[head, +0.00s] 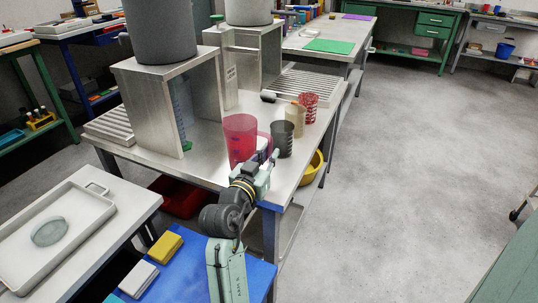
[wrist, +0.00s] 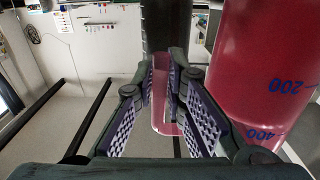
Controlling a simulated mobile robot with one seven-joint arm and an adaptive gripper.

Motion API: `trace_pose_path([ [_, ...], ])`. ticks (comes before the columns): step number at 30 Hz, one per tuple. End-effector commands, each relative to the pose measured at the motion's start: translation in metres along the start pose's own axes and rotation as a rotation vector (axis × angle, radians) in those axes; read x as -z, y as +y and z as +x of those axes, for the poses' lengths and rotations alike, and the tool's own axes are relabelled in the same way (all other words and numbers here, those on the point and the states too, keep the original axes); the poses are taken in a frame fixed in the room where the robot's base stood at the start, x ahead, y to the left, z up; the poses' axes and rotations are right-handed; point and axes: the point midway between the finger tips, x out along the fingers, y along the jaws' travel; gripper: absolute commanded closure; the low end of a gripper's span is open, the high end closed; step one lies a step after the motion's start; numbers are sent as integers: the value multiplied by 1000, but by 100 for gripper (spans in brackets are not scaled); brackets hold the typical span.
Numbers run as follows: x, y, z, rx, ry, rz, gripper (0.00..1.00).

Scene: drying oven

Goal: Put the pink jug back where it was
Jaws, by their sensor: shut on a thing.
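The pink jug (head: 240,140) is upright at the near end of the metal table (head: 205,165). I cannot tell whether its base touches the tabletop. It fills the right side of the wrist view (wrist: 265,70), with blue volume marks on its wall. My gripper (head: 266,158) is at the jug's handle side. In the wrist view its padded fingers (wrist: 168,90) are shut on the jug's pink handle (wrist: 161,118).
A dark grey jug (head: 282,139) stands close right of the pink jug. A beige jug (head: 295,119) and a red patterned jug (head: 309,106) stand behind it. A metal stand (head: 145,110) is to the left. A yellow bowl (head: 312,168) sits below the tabletop.

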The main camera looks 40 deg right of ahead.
Motion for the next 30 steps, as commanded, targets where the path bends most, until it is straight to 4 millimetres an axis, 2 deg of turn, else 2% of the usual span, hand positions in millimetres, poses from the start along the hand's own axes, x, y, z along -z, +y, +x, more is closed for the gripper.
trace_pose_path([
  [4,1,0,0,1,4,3,100],
  [5,-1,0,0,0,0,0,88],
  [14,0,0,0,0,1,1,68],
  [30,1,0,1,0,1,1,68],
])
